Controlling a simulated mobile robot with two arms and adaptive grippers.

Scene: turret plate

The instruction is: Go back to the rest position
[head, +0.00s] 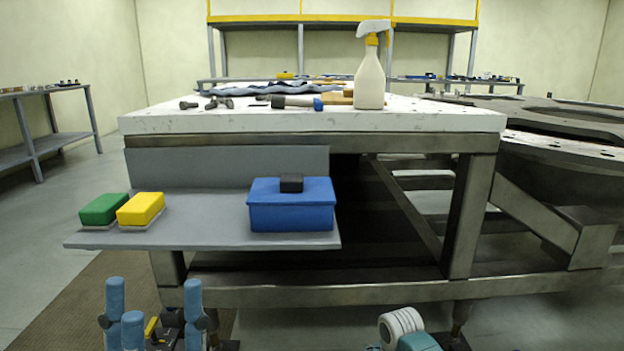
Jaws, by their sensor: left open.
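My left gripper (155,298) is at the bottom left of the head view, with its blue fingers pointing up. Its fingers are spread apart, and nothing shows between their tips. It is in front of and below the grey shelf (190,212), apart from everything on it. A white and teal part of my own body shows at the bottom, right of the middle. My right gripper's fingers are not in view.
The shelf holds a green sponge (103,209), a yellow sponge (140,208) and a blue box (291,206) with a black block (291,183) on top. Above stands the white worktable (440,119), with a spray bottle (370,75) and tools. Metal legs stand at right.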

